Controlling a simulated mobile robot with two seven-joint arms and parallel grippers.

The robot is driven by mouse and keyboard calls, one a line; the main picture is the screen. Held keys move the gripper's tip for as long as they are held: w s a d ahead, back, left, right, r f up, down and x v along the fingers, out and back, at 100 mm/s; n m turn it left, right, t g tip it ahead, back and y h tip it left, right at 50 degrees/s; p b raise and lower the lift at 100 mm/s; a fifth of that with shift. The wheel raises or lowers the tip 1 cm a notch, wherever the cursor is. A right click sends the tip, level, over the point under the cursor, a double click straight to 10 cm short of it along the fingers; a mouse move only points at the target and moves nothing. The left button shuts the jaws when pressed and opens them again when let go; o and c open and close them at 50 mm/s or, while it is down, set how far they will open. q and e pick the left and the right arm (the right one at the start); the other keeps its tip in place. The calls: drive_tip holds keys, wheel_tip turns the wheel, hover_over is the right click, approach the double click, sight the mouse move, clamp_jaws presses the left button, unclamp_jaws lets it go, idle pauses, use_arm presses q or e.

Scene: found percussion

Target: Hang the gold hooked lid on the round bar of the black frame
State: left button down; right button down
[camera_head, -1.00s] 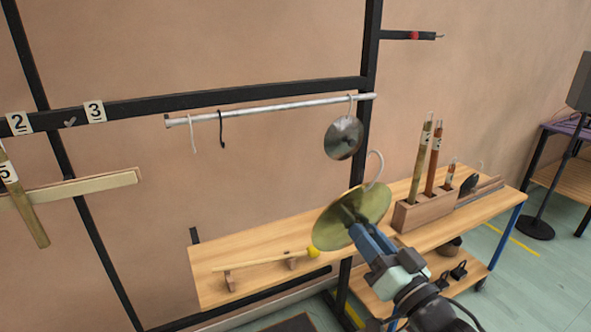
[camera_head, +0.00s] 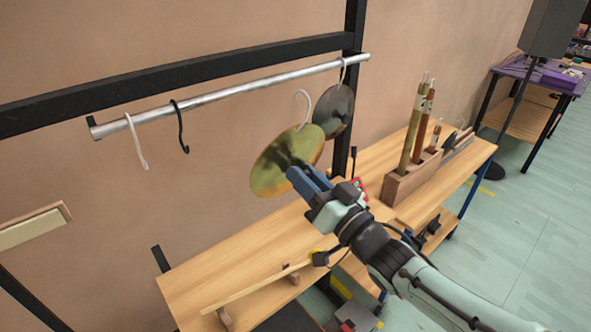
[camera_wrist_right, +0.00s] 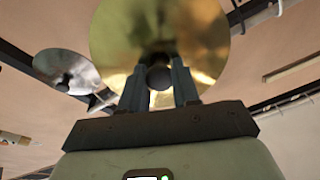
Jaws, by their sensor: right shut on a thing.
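My right gripper (camera_head: 298,172) is shut on the gold hooked lid (camera_head: 272,162), gripping it near its middle; it also fills the top of the right wrist view (camera_wrist_right: 195,35). A white hook (camera_head: 303,106) rises from the lid's top edge. The round bar (camera_head: 220,94) is a silver tube on the black frame (camera_head: 180,78). The hook's top appears a little below the bar in the head view; I cannot tell the depth gap. My left gripper is not in view.
A white hook (camera_head: 137,142) and a black hook (camera_head: 181,130) hang toward the left. A wooden bench (camera_head: 215,270) below holds a block (camera_head: 412,180) with upright sticks.

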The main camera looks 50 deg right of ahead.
drive_tip(key=shift+b+x, duration=0.55)
drive_tip(key=shift+x, duration=0.35)
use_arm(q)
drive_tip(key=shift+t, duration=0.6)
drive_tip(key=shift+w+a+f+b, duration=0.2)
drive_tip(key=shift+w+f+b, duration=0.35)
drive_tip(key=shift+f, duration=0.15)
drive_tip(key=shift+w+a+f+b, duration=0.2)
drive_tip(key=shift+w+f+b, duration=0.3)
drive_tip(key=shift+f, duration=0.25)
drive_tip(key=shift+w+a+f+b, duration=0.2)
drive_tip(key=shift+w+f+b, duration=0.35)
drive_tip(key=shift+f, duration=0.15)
use_arm(e)
drive_tip(key=w+d+f, duration=0.1)
drive_tip(key=w+f, duration=0.1)
drive_tip(key=w, duration=1.1)
drive_tip(key=shift+w+d, duration=0.25)
drive_tip(key=shift+w, duration=0.1)
drive_tip(key=c, duration=0.8)
unclamp_jaws()
drive_tip(key=shift+o, duration=0.2)
